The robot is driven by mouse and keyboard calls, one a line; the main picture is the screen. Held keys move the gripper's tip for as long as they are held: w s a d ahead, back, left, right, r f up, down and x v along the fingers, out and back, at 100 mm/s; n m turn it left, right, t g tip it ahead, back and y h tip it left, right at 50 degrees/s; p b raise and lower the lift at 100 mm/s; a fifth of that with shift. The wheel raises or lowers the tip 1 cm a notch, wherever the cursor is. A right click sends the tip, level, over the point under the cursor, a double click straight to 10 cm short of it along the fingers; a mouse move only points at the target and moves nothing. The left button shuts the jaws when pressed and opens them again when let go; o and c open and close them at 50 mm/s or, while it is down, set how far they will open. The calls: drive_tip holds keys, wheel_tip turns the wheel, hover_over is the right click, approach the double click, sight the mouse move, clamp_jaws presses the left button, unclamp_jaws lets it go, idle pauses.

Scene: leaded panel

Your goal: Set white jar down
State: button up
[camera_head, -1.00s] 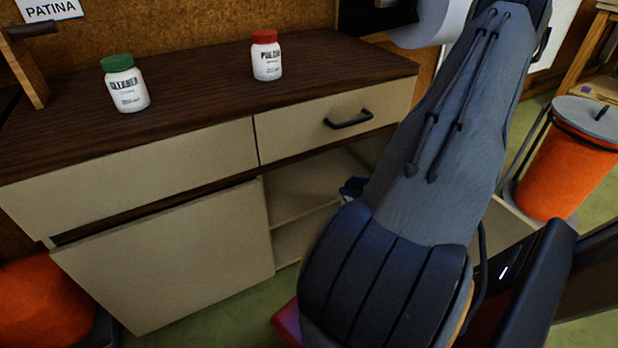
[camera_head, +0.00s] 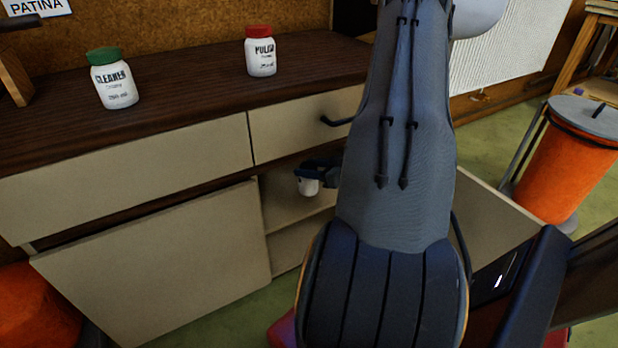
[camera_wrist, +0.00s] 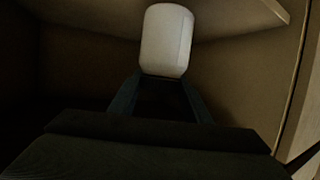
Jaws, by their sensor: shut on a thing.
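My gripper (camera_head: 317,174) is at the open compartment below the drawer, partly hidden behind my arm in the head view. It is shut on the white jar (camera_head: 308,187), whose lower part shows below the fingers. In the wrist view the white jar (camera_wrist: 167,40) stands out between the fingertips of my gripper (camera_wrist: 160,84), with pale compartment walls around it. Whether the jar touches a shelf cannot be told.
The open compartment (camera_head: 281,197) has a shelf inside. A pale cabinet door (camera_head: 155,270) is at the left. On the dark worktop (camera_head: 180,95) stand a green-lidded cleaner jar (camera_head: 115,88) and a red-lidded polish jar (camera_head: 261,56). An orange bin (camera_head: 563,165) stands at the right.

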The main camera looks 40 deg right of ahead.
drive_tip(key=shift+s+f+b, duration=0.1)
drive_tip(key=shift+f+b, duration=0.35)
drive_tip(key=shift+f, duration=1.05)
drive_tip(key=shift+f, duration=0.1)
drive_tip(key=o, duration=1.4)
drive_tip(key=shift+f, duration=0.1)
drive_tip(key=shift+o, duration=0.2)
drive_tip(key=shift+s+d+r, duration=0.1)
drive_tip(key=shift+s+r, duration=0.1)
drive_tip(key=shift+r, duration=0.05)
drive_tip(key=p+v, duration=0.3)
drive_tip(key=v, duration=0.8)
drive_tip(key=shift+s, duration=0.3)
